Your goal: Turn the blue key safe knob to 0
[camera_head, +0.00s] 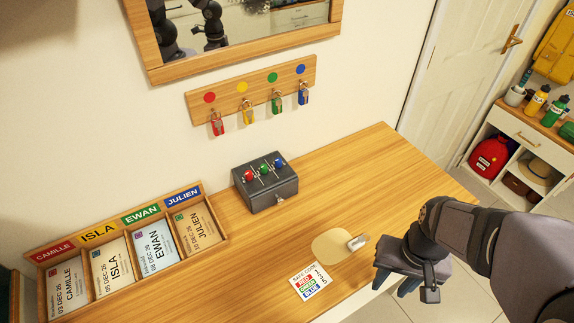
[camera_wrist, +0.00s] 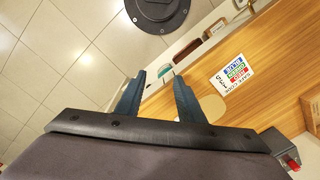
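The dark grey key safe (camera_head: 268,192) sits on the wooden counter, with three knobs on its top. The blue knob (camera_head: 278,164) is at the right, the green knob (camera_head: 264,168) in the middle and the red knob (camera_head: 249,175) at the left. The knobs' exact settings are too small to read. My gripper (camera_head: 402,286) is at the counter's front edge, to the right of and well apart from the safe. In the wrist view its two blue fingers (camera_wrist: 157,97) are apart with nothing between them. Part of the safe shows at lower right in the wrist view (camera_wrist: 275,142).
A safe code card (camera_head: 311,281) lies near the front edge, beside a beige round mat (camera_head: 328,243) with a small silver object (camera_head: 357,243). A rack of name cards (camera_head: 125,250) stands left. Coloured padlocks hang from a wall board (camera_head: 255,92). Counter right of the safe is clear.

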